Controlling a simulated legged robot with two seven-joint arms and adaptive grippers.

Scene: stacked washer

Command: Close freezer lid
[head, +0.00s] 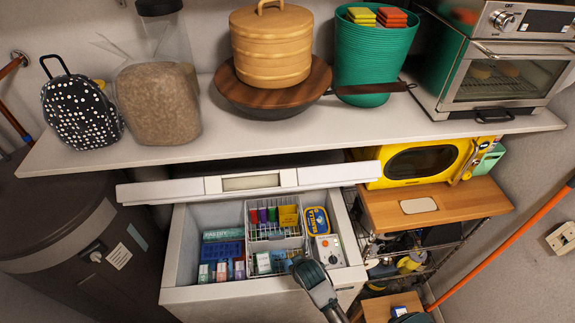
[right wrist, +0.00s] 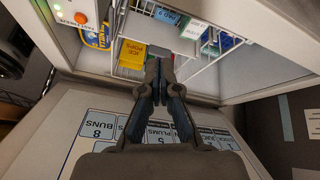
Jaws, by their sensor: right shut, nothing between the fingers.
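The white chest freezer (head: 180,255) stands open under the shelf. Its lid (head: 160,190) is raised at the back, with its front edge and handle facing me just below the shelf. My right gripper (head: 300,268) is over the freezer's front edge at the right, apart from the lid. In the right wrist view the right gripper (right wrist: 160,65) is shut and empty, its fingertips over the wire basket with the yellow ice-pop box (right wrist: 132,54). A panel with an upside-down food chart (right wrist: 150,132) lies below the fingers there. My left gripper is out of view.
Inside the freezer are a wire basket (head: 275,240), a blue tray (head: 222,250) and several boxes. The shelf (head: 330,130) hangs close above the lid, holding a wooden container (head: 272,50) and a green bin (head: 372,55). A yellow microwave (head: 425,162) stands to the right.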

